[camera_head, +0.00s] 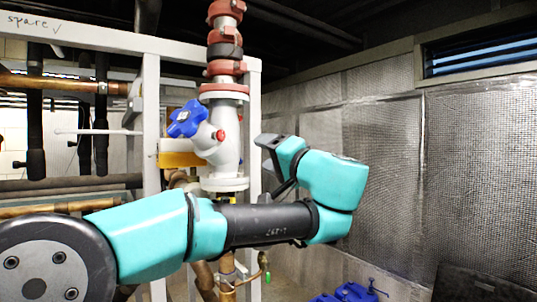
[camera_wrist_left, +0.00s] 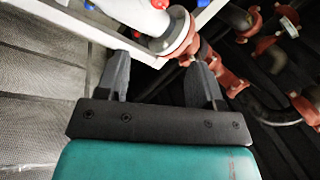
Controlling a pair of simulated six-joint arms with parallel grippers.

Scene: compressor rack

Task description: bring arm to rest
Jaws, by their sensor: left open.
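My left arm comes in from the left across the lower part of the head view, with teal and black links. My left gripper (camera_head: 272,160) is dark and sits just right of the grey valve body (camera_head: 222,135), close to the white upright post. In the left wrist view my left gripper (camera_wrist_left: 160,72) has its two grey fingers well apart with nothing held between them. A pipe flange (camera_wrist_left: 180,38) shows beyond the fingertips; I cannot tell whether a finger touches it. My right gripper is not in view.
A white frame (camera_head: 152,110) carries the valve with its blue handwheel (camera_head: 187,119) and red couplings (camera_head: 226,68). Copper pipes (camera_head: 60,84) run at the left. Blue parts (camera_head: 350,292) lie low at the right. Open space lies before the mesh-covered wall (camera_head: 480,160).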

